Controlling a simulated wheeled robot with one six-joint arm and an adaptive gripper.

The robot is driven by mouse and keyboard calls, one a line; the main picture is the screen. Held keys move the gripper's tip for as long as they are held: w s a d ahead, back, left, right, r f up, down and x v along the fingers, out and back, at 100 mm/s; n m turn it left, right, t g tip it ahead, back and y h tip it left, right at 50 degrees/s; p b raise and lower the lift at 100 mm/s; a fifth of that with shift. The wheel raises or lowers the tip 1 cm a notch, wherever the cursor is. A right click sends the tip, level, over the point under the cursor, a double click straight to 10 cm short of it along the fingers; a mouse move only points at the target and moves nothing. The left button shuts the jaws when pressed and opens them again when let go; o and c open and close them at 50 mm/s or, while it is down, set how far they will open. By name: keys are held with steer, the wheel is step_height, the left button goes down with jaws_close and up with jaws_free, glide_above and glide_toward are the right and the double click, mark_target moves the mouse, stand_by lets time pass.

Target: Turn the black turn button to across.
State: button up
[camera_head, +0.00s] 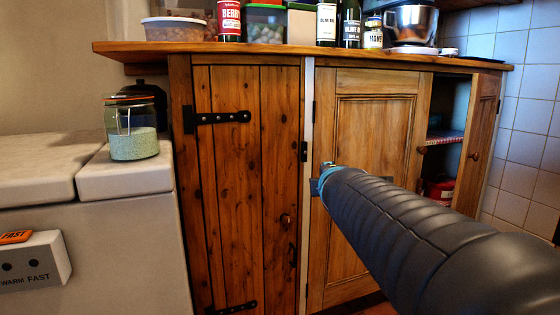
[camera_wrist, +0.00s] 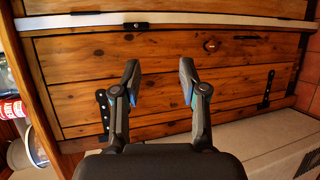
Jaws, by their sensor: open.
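The black turn button (camera_head: 304,151) sits on the pale upright post between the two cupboard doors. It looks upright, in line with the post. In the wrist view, which is turned sideways, the turn button (camera_wrist: 135,26) lies along the pale strip, beyond my fingertips. My gripper (camera_wrist: 161,82) is open and empty, its two fingers pointing at the plank door (camera_wrist: 110,70). In the head view my arm hides most of the gripper, near the post and below the button. The gripper looks apart from the button.
The plank door (camera_head: 235,150) is shut, with a round knob (camera_head: 285,220), a dark fitting (camera_head: 291,257) below it and black strap hinges. The right door (camera_head: 487,135) stands open. Jars and bottles stand on the worktop (camera_head: 270,47). A glass jar (camera_head: 133,130) stands at left.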

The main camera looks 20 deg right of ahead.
steer(key=w+d+r+n+t+y+b, duration=0.1)
steer(key=w+d+r+n+t+b, duration=0.2)
steer(key=w+n, duration=0.5)
steer(key=n+t+y+b, duration=0.15)
steer(key=n+y, duration=0.35)
steer(key=n, duration=0.8)
glide_toward(305, 147)
steer(key=shift+g, duration=0.25)
steer(key=w+p, duration=0.1)
steer(key=w, duration=0.7)
steer(key=shift+w+r, duration=0.15)
steer(key=shift+w, duration=0.2)
steer(key=shift+c, duration=0.3)
jaws_close()
